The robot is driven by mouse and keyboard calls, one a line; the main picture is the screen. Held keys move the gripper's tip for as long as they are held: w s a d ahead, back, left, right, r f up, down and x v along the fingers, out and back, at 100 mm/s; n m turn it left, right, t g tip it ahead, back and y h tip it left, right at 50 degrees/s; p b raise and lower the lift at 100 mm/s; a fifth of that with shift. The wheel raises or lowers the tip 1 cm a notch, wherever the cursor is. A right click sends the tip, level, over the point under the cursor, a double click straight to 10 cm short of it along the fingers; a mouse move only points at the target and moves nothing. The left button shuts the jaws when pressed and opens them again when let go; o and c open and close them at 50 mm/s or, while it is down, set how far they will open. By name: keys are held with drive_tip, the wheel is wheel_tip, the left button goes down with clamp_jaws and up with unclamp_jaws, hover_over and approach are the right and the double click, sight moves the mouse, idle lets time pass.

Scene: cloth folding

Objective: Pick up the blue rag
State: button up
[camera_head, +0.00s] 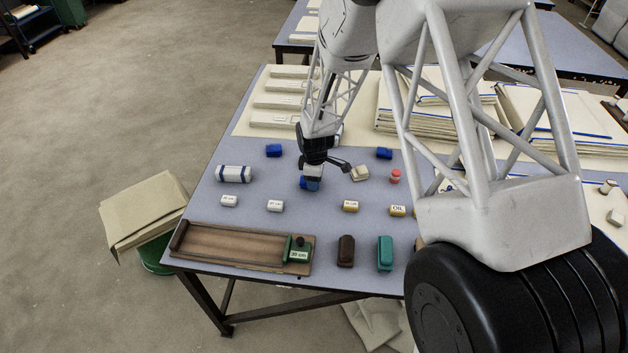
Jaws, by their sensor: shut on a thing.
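My gripper (314,171) is over the middle of the blue-grey table (245,203) and points down. It is shut on a small blue rag (307,184), which shows just below the fingers. The rag is partly hidden by the gripper, and I cannot tell whether it touches the table. Two other blue folded pieces lie farther back, one at the left (274,150) and one at the right (384,153).
A cream folded cloth (360,173) and a red piece (395,176) lie right of my gripper. A striped white roll (233,174) is at the left. Several small labelled blocks and a wooden tray (215,264) are nearer. Stacked boards (440,110) fill the back right.

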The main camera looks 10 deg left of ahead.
drive_tip(key=shift+r, duration=0.65)
wheel_tip(320, 180, up, 2)
drive_tip(key=shift+r, duration=0.1)
drive_tip(key=s+d, duration=0.2)
drive_tip(key=s, duration=0.3)
drive_tip(key=s+d, duration=0.2)
drive_tip(key=s, duration=0.3)
drive_tip(key=s+d+r, duration=0.1)
drive_tip(key=s+d, duration=0.1)
drive_tip(key=s, duration=0.2)
drive_tip(key=shift+s, duration=0.4)
drive_tip(key=shift+r, duration=0.1)
wheel_tip(320, 180, up, 5)
drive_tip(key=w+d+m, duration=0.2)
drive_tip(key=d+m, duration=0.2)
drive_tip(key=d, duration=1.7)
drive_tip(key=s+d+m, duration=0.2)
drive_tip(key=s+d, duration=0.2)
drive_tip(key=d, duration=0.6)
drive_tip(key=s+d+m, duration=0.3)
drive_tip(key=d, duration=0.7)
drive_tip(key=shift+s+d+f, duration=0.1)
drive_tip(key=shift+s+f, duration=0.05)
drive_tip(key=shift+f, duration=2.05)
